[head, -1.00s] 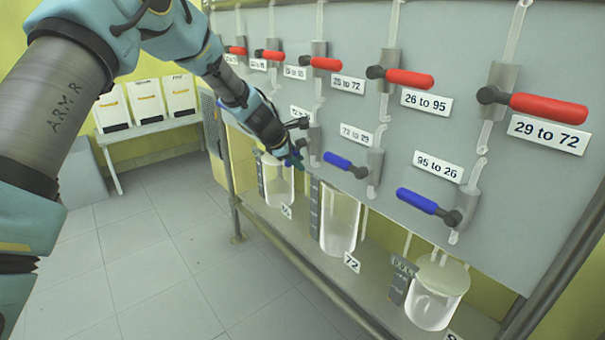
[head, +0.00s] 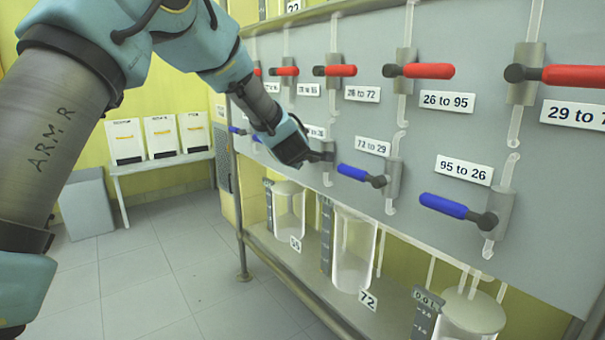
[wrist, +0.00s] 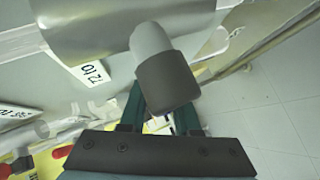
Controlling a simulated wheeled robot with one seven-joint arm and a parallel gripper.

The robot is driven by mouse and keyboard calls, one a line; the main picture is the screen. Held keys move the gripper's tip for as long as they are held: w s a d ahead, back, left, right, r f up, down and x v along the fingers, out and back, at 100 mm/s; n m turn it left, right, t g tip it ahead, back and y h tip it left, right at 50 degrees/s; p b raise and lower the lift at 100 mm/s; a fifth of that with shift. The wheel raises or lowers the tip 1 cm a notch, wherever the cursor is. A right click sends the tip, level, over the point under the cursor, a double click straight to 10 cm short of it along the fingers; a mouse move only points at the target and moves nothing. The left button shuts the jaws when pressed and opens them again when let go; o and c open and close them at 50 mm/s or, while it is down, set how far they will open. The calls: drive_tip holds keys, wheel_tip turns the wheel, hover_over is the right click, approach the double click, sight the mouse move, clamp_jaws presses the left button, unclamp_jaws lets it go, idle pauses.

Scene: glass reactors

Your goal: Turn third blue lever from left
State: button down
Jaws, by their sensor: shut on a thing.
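In the head view my gripper (head: 297,151) is at the third blue lever from the left in the lower row. It covers the blue handle; only the lever's dark pivot (head: 322,156) shows to its right. In the wrist view the two teal fingers of my gripper (wrist: 160,112) stand either side of the lever, below its dark grey pivot cap (wrist: 167,82). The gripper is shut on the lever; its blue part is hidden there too. The blue levers to the right, by the labels "72 to 29" (head: 352,172) and "95 to 26" (head: 443,205), point left.
A row of red levers (head: 428,71) runs above on the grey panel (head: 560,200). Glass vessels (head: 354,255) stand on a shelf below. A metal post (head: 239,215) rises at the panel's left end.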

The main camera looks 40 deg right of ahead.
drive_tip(key=shift+w+r+m+t+b, duration=0.1)
drive_tip(key=shift+r+m+t+b, duration=0.25)
drive_tip(key=shift+b, duration=0.2)
drive_tip(key=shift+r, duration=0.1)
drive_tip(key=c, duration=0.6)
unclamp_jaws()
drive_tip(key=v, duration=1.1)
drive_tip(key=shift+f, duration=0.2)
